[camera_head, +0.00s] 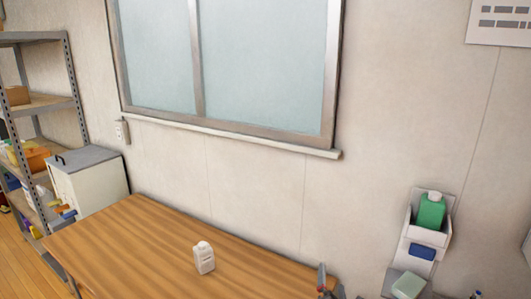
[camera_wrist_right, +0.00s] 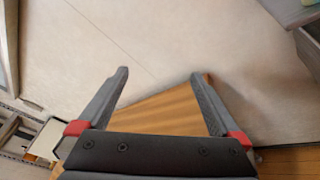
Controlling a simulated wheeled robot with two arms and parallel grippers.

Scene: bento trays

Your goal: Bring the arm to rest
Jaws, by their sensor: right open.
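My right gripper (camera_head: 328,279) shows small at the bottom edge of the head view, by the right end of the wooden table (camera_head: 130,240). In the right wrist view, the right gripper (camera_wrist_right: 159,73) has its two grey fingers spread wide, with red parts at their bases. Nothing is between the fingers. A corner of the wooden table (camera_wrist_right: 160,110) shows behind them, apart from the gripper. My left gripper is in neither view.
A white bottle (camera_head: 204,258) stands on the table. At right, a wall holder (camera_head: 415,238) carries a green bottle (camera_head: 431,212). A metal shelf (camera_head: 72,100) and a white cabinet (camera_head: 90,185) stand at left. The table's left part is clear.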

